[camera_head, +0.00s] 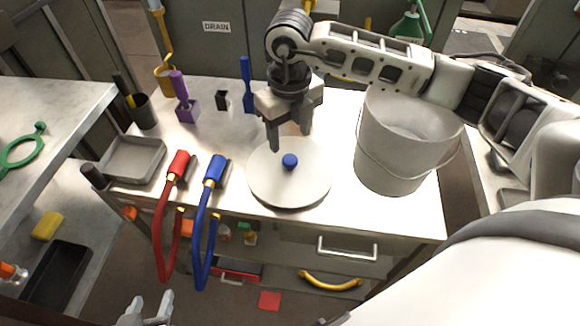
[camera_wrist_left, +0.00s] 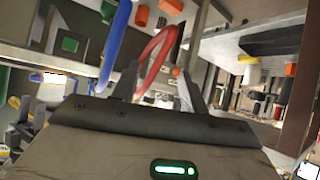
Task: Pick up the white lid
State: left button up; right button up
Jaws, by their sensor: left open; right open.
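The round white lid (camera_head: 265,190) lies flat on the worktop in the head view, with a small blue knob (camera_head: 290,161) at its centre. My right gripper (camera_head: 289,138) is open and points down just behind and above the knob, with nothing between its fingers. My left gripper (camera_head: 152,305) is open and empty low at the bottom edge of the head view, in front of the cabinet and far from the lid. Its fingers also show in the left wrist view (camera_wrist_left: 156,90), with the red hose (camera_wrist_left: 157,48) beyond them. The lid is not seen there.
A white bucket (camera_head: 400,150) stands right of the lid. Red (camera_head: 163,230) and blue (camera_head: 201,235) hoses hang over the front edge. A grey tray (camera_head: 133,160), a purple tool (camera_head: 183,100) and a dark cup (camera_head: 143,112) stand on the left. The cabinet has a drawer handle (camera_head: 346,252).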

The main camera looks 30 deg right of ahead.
aim_at(290, 159)
jog(key=shift+s+f+p, duration=0.1)
jog(key=shift+f+p, duration=0.4)
jog(key=shift+f, duration=2.9)
grip_shut()
